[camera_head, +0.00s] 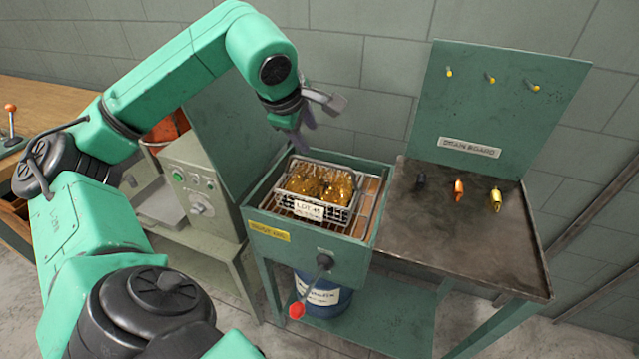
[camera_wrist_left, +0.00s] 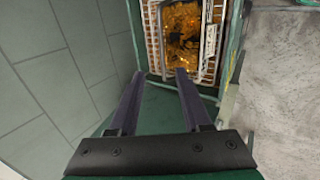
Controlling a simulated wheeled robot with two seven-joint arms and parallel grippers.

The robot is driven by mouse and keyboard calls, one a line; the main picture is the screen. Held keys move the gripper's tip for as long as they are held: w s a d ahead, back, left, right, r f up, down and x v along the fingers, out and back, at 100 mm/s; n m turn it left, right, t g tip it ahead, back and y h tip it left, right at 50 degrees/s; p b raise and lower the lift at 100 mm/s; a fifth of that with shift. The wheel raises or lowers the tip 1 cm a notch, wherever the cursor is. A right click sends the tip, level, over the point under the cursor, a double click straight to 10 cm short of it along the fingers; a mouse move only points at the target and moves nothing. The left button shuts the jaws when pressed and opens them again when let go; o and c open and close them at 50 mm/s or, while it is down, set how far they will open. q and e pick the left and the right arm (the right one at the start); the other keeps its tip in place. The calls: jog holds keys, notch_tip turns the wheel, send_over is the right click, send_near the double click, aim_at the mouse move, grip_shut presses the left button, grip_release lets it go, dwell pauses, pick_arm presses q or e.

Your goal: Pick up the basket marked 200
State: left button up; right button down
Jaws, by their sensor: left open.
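A wire basket (camera_head: 308,210) filled with golden-brown pieces sits on a rack inside the green tray-like station. Its white front label seems to read "LOT 45"; I see no basket marked 200. A thin wire handle rises at its right side. My left gripper (camera_head: 304,140) is open and empty, hanging above the back left edge of the station, apart from the basket. In the left wrist view the two fingers (camera_wrist_left: 160,75) point toward the near end of the basket (camera_wrist_left: 210,45). My right gripper is not in view.
A dark drain board table (camera_head: 400,225) with a green upright panel (camera_head: 490,110) stands at the right, carrying three small coloured pieces. A control box (camera_head: 195,185) stands at the left. A red-knobbed crank (camera_head: 297,310) juts from the station's front. A blue drum (camera_head: 322,297) stands below.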

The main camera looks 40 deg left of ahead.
pick_arm(q)
send_near(320, 162)
jog(key=p+x, duration=0.3)
jog(key=x, duration=0.5)
jog(key=shift+w+f, duration=0.1)
jog(key=shift+f, duration=0.05)
grip_shut()
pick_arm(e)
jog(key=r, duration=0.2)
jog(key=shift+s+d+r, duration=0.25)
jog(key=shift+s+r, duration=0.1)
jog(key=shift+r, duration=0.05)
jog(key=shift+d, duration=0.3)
pick_arm(q)
jog(key=shift+r, duration=0.2)
